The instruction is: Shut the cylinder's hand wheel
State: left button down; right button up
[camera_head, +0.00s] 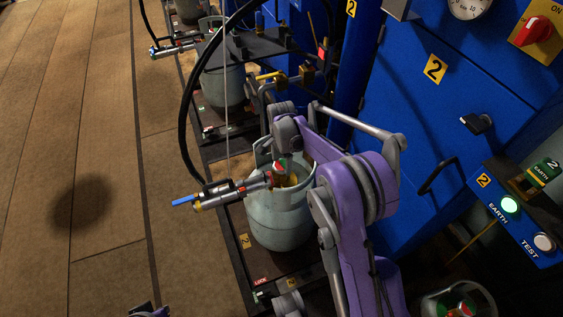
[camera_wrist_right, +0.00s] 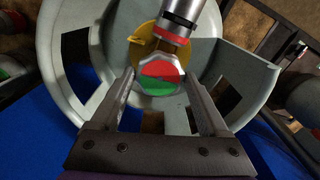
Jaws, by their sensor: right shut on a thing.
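The grey gas cylinder (camera_head: 278,222) stands upright on a dark scale platform, inside its collar. Its hand wheel (camera_wrist_right: 160,78) has a red half and a green half. It also shows in the head view (camera_head: 281,166), partly hidden. My right gripper (camera_wrist_right: 161,82) reaches into the collar with one finger on each side of the wheel and is shut on it. In the head view my purple right arm covers the cylinder's right side.
A filling hose head (camera_head: 231,192) with a blue lever sits at the cylinder's valve, its black hose looping up. Another cylinder (camera_head: 222,86) stands behind. The blue cabinet (camera_head: 440,120) is on the right, with a lit green EARTH lamp (camera_head: 509,204). The plank floor left is clear.

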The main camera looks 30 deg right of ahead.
aim_at(281, 164)
jog(key=shift+m, duration=0.4)
jog(key=o, duration=1.2)
jog(key=shift+o, duration=0.2)
jog(key=shift+r, duration=0.1)
notch_tip(281, 164, up, 11)
jog(key=p, duration=0.2)
jog(key=shift+f, duration=0.2)
